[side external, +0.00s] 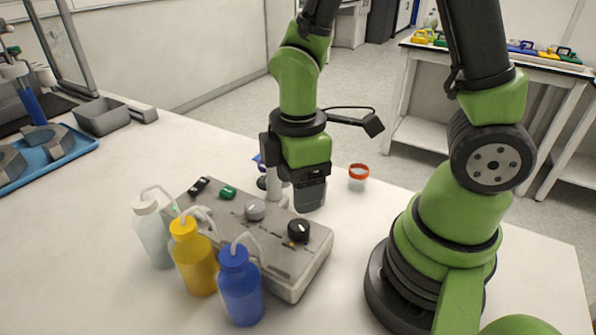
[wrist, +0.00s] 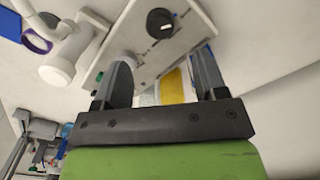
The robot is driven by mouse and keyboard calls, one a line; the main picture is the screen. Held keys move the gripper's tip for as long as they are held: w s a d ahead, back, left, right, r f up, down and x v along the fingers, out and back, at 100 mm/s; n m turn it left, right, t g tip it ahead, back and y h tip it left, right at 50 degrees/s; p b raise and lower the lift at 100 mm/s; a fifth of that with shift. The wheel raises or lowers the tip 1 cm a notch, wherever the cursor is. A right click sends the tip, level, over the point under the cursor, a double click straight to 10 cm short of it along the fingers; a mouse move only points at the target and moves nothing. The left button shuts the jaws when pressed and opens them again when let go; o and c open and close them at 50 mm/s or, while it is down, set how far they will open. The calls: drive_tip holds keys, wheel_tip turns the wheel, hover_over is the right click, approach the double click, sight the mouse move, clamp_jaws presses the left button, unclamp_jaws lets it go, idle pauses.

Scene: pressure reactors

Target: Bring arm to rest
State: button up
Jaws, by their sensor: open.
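My gripper (side external: 310,196) points down behind the grey control box (side external: 232,234), beside a white post (side external: 273,188). In the wrist view my gripper (wrist: 163,68) has its two dark fingers spread apart, with nothing held between them. The control box (wrist: 148,62) shows beyond the fingers, with its black knob (wrist: 160,23) above them in the picture. In the side view the fingers overlap, and whether they touch the post cannot be told.
White, yellow (side external: 194,262) and blue (side external: 240,287) wash bottles stand before the box. A red-rimmed cup (side external: 358,178) stands right of my gripper. A grey bin (side external: 102,117) and blue tray (side external: 45,158) are at left. The table's left front is clear.

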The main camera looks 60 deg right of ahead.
drive_tip(key=shift+r, duration=0.9)
drive_tip(key=s+r+m+t+y, duration=0.1)
drive_tip(key=s+r+m+t, duration=0.2)
drive_tip(key=r+m, duration=0.4)
drive_tip(key=s+r+m+t+y, duration=0.1)
drive_tip(key=s+r+m+t, duration=0.2)
drive_tip(key=r+m, duration=0.4)
drive_tip(key=shift+s+d+r+m+t, duration=0.15)
drive_tip(key=shift+d+r+m+t, duration=0.15)
drive_tip(key=shift+d+r+t, duration=0.25)
